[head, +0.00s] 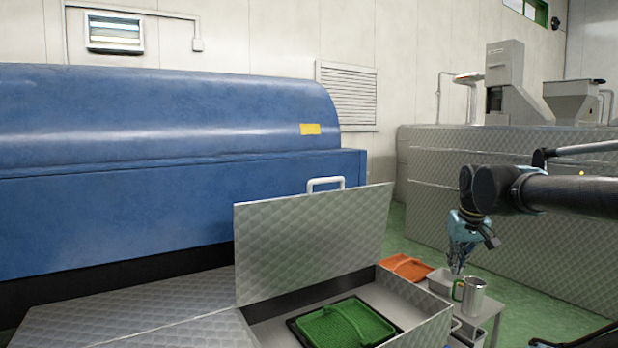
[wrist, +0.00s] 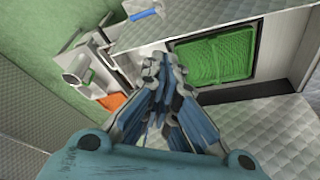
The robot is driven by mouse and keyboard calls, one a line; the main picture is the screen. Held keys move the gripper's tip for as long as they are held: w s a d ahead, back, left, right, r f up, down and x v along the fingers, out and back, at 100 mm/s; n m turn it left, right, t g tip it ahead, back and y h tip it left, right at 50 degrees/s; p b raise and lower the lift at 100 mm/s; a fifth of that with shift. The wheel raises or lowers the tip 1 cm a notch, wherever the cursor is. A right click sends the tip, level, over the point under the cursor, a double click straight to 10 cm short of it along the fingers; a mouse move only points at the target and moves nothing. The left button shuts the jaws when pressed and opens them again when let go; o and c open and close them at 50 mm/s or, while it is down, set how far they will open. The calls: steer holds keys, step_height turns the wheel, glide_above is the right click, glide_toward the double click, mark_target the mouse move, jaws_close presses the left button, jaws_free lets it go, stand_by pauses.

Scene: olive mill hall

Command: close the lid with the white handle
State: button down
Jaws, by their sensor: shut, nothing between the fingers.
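The lid (head: 310,240) is a grey quilted metal panel standing raised at the back of an open metal box (head: 428,328). Its white handle (head: 325,182) sits on the lid's top edge. In the wrist view the lid seems to be the quilted panel (wrist: 262,128) at lower right; its white handle cannot be made out there. My gripper (head: 457,268) is to the right of the lid, pointing down near a small side table, apart from lid and handle. In the wrist view my gripper (wrist: 163,62) has its fingers together, with nothing between them.
Inside the box lies a green basket (head: 345,322) in a dark tray. On the side table (head: 503,300) stand a metal mug (head: 473,297), a pale container (head: 442,281) and an orange tray (head: 408,266). A large blue machine (head: 150,170) stands behind the lid. Green floor is free at right.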

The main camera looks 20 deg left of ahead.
steer(key=w+a+r+n+y, duration=0.1)
steer(key=w+a+r+n, duration=0.1)
steer(key=w+a+r, duration=0.7)
steer(key=w+a+r+n+t+y, duration=0.1)
steer(key=w+a+r+n+y, duration=0.15)
steer(key=a+r, duration=0.7)
steer(key=w+a+r+n, duration=0.2)
steer(key=w+a+r, duration=0.35)
steer(key=a, duration=0.85)
steer(key=w+a+r+n+y, duration=0.2)
steer(key=a+r, duration=0.1)
steer(key=a, duration=1.2)
step_height(320, 180, down, 9)
steer(key=w+a, duration=0.2)
steer(key=shift+f, duration=0.1)
